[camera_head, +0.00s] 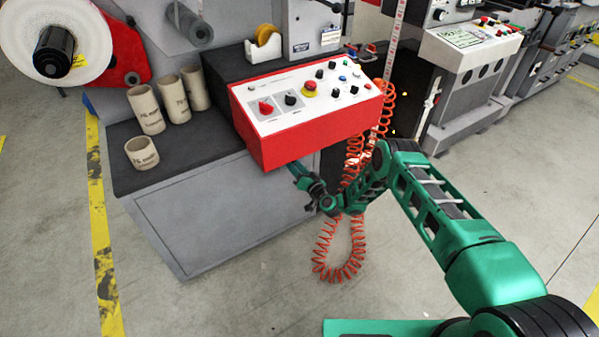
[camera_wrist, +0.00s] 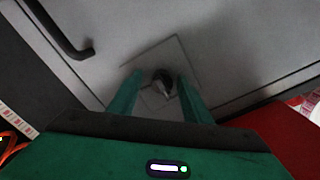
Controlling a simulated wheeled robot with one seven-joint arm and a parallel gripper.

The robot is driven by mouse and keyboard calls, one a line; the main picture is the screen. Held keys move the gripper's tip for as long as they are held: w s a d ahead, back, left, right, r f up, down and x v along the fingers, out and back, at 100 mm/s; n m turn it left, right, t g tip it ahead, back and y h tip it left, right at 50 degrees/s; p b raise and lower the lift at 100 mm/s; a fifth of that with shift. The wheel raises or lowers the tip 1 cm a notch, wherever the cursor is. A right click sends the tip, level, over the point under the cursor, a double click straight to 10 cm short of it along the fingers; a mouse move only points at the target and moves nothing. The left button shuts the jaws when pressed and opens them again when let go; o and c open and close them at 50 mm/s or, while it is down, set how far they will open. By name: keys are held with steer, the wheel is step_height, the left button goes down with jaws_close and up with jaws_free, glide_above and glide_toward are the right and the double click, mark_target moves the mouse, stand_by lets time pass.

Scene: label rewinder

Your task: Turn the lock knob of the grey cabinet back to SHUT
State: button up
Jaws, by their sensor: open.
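The lock knob (camera_wrist: 163,80) is small and dark with a paler ridge, on a square pale plate (camera_wrist: 183,57) on the cabinet's grey face. Its markings are unreadable, so I cannot tell which setting it points to. My gripper (camera_wrist: 160,76) is open, its two green fingers on either side of the knob in the wrist view. I cannot tell whether they reach around it or stop short, and no touch shows. In the head view the grey cabinet (camera_head: 215,230) stands below a red control box, and my gripper (camera_head: 297,172) is partly hidden under that box. The knob is hidden there.
A dark bar handle (camera_wrist: 62,30) is at the upper left in the wrist view. The red control box (camera_head: 295,140) overhangs my gripper. An orange coiled hose (camera_head: 328,265) hangs beside my arm. Cardboard cores (camera_head: 145,110) stand on the cabinet's dark top.

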steer(key=v, duration=1)
steer(key=shift+d, duration=0.2)
stand_by(0.4)
steer(key=shift+s+f, duration=0.1)
stand_by(0.4)
